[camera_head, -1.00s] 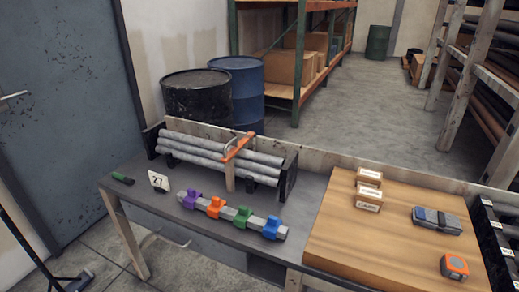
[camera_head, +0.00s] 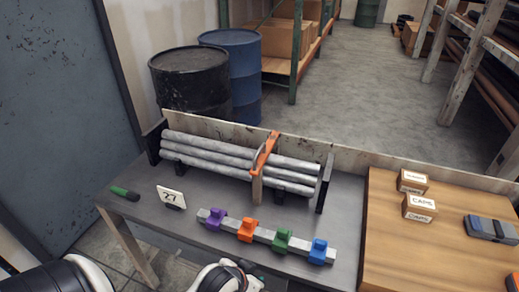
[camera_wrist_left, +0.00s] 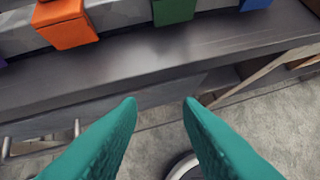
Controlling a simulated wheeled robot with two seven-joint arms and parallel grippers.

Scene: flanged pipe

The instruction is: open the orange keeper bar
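The orange keeper bar (camera_head: 265,152) lies front to back across the top of a stack of grey pipes (camera_head: 215,152). Its near end sits at the top of a pale upright post (camera_head: 257,189) in front of the pipes. I cannot tell how it is latched. My left gripper (camera_wrist_left: 160,102) shows in the left wrist view as two teal fingers, apart with nothing between them. It is in front of the bench's front edge, well short of the bar. In the head view, only white and black parts of my arm show at the bottom; the fingers are hidden. My right gripper is not in view.
A grey rail with purple, orange (camera_head: 248,230), green and blue (camera_head: 318,251) blocks lies in front of the pipe rack. A number 27 card (camera_head: 171,196) and green-handled tool (camera_head: 125,193) are at left. Boxes (camera_head: 419,207) stand on the wooden board (camera_head: 400,255) at right.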

